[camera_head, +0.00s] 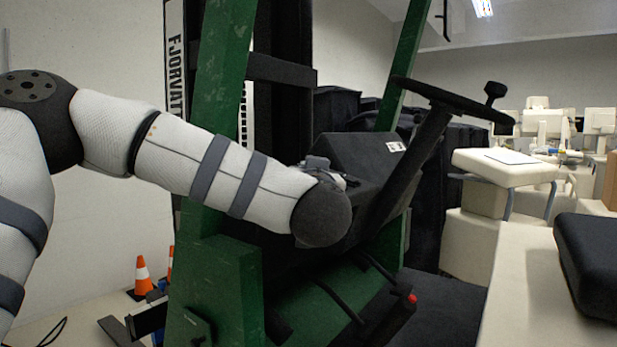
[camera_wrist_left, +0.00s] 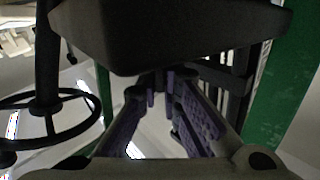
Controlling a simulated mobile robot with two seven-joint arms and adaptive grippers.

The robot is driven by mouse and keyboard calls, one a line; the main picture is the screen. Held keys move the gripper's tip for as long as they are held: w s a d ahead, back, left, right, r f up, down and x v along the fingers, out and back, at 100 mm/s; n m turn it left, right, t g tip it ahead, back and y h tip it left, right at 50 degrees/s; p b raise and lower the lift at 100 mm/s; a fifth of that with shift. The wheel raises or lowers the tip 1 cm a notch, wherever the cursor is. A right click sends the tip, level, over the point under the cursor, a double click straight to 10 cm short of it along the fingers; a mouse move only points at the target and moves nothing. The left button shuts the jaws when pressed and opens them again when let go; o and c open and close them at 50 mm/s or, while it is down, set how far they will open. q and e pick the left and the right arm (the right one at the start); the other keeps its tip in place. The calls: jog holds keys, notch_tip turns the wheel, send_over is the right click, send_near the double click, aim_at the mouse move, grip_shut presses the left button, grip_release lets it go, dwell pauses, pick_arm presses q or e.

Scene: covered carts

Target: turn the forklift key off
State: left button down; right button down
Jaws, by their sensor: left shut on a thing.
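The forklift's dark dashboard (camera_head: 372,160) stands below the steering wheel (camera_head: 450,100), inside the green frame. In the head view my left arm reaches in from the left, and its wrist hides the gripper and the key area of the dashboard. In the left wrist view my left gripper (camera_wrist_left: 161,82) has its purple-padded fingers drawn together at the tips, against the dark dashboard (camera_wrist_left: 165,35). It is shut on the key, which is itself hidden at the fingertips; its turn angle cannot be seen. My right gripper is not in view.
Green forklift posts (camera_head: 222,70) stand close around my left arm. The steering wheel also shows in the left wrist view (camera_wrist_left: 45,118). Orange cones (camera_head: 142,275) stand at lower left. A black seat cushion (camera_head: 590,262) is at right, with pale carts behind.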

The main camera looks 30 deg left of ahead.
pick_arm(q)
jog(key=n+g+y, duration=0.3)
jog(key=n+y, duration=0.1)
jog(key=shift+g+y, duration=0.3)
jog(key=n+g+y, duration=0.2)
jog(key=n+g, duration=0.1)
jog(key=shift+w+f+g, duration=0.1)
jog(key=shift+f+g, duration=0.05)
jog(key=shift+g, duration=0.15)
jog(key=n+g+y+b, duration=0.1)
jog(key=n+g, duration=0.1)
jog(key=g, duration=0.1)
jog(key=shift+f+n+y, duration=0.15)
jog(key=shift+n+y, duration=0.15)
jog(key=shift+r+n+g+y+b, duration=0.15)
jog(key=shift+n+g+b, duration=0.25)
jog(key=shift+n+g, duration=0.35)
jog(key=shift+r+n+g+y+b, duration=0.15)
jog(key=shift+n+g+b, duration=0.25)
jog(key=shift+g, duration=0.55)
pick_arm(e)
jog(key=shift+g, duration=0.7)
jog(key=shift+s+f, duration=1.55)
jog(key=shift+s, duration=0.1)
pick_arm(q)
jog(key=c, duration=1.8)
grip_release()
jog(key=shift+o, duration=0.2)
